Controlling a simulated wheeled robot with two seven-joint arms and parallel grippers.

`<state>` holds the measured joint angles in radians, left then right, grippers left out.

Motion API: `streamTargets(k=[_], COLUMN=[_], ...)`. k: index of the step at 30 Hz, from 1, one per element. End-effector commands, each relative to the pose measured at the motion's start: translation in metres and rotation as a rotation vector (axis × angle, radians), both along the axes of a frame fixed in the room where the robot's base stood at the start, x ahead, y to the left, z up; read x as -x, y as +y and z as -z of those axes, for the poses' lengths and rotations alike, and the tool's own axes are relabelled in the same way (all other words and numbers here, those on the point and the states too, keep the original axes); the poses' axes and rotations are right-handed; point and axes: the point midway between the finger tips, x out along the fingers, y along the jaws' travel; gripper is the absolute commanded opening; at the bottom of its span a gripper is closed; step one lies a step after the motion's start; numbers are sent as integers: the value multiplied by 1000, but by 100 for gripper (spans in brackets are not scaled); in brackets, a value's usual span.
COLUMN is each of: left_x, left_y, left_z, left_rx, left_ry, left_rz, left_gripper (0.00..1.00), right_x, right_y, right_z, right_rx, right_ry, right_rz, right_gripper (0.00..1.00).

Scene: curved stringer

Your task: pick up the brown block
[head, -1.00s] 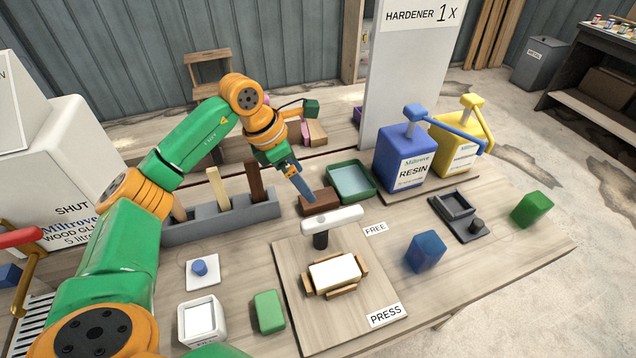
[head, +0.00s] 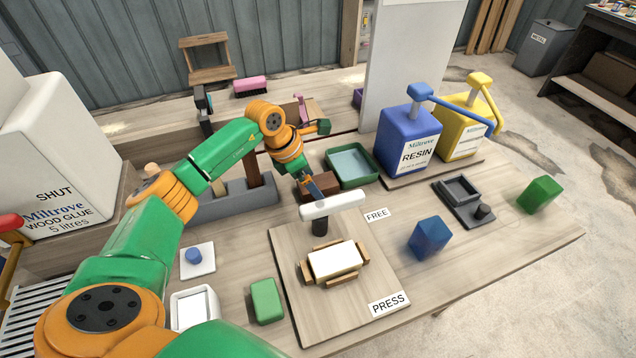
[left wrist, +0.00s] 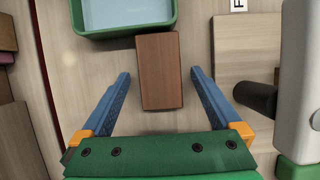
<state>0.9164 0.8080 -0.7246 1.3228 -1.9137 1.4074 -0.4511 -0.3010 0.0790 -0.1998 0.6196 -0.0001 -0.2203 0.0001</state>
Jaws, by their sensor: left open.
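The brown block (head: 322,184) lies on the table just in front of the green tray, partly hidden by my arm in the head view. In the left wrist view the brown block (left wrist: 159,72) lies lengthwise between the two blue fingers of my left gripper (left wrist: 159,78). The gripper is open, with a gap on each side of the block. In the head view my left gripper (head: 313,188) is low by the block, behind the white press handle. My right gripper is not in view.
A green tray (head: 376,178) stands right behind the block. A white-handled press (head: 332,205) stands close in front on a wooden board (head: 290,240). A grey rack (head: 235,205) is at the left. Resin (head: 408,140) and hardener (head: 460,130) dispensers stand at the right.

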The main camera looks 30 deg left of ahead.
Motion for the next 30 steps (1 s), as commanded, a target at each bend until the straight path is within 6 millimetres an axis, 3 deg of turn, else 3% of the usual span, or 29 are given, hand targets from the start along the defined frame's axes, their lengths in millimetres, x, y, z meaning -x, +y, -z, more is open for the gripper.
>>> streamTargets(k=[4,15,25,30], left_x=[0,0,0,-1], left_y=[0,0,0,0], left_z=[0,0,-2,-21], left_rx=[0,0,1,-1], left_ry=[0,0,-1,-6], left_rz=[0,0,0,0], left_gripper=[98,0,0,0], right_x=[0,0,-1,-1], right_y=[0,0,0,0], right_z=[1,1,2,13], right_rx=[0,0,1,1], right_ry=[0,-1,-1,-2], right_rz=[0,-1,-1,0], right_gripper=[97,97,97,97])
